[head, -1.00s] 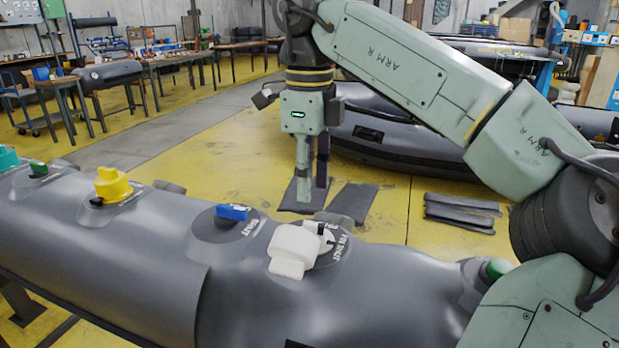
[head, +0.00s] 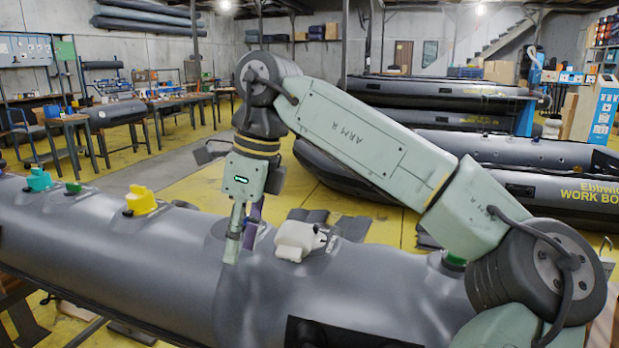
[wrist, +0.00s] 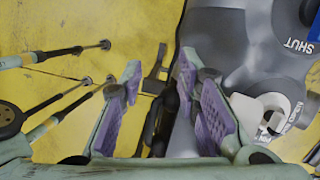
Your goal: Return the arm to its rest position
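My arm reaches in from the right in the head view, its elbow high and its wrist hanging down. My gripper (head: 240,248) points down over the grey inflatable tube (head: 110,250), just left of the white valve cap (head: 297,240). In the wrist view my gripper (wrist: 158,75) has its two purple-padded fingers spread apart. A dark shape shows between them; I cannot tell how far off it is, and nothing looks gripped. The white cap also shows at the right there (wrist: 258,112), with part of a blue valve handle (wrist: 311,20) above it.
Along the tube stand a yellow valve (head: 141,200), a teal valve (head: 38,180) and a green one (head: 456,260). A large grey boat (head: 530,190) lies behind my arm. Workbenches (head: 75,125) stand at the back left. Yellow floor is open between.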

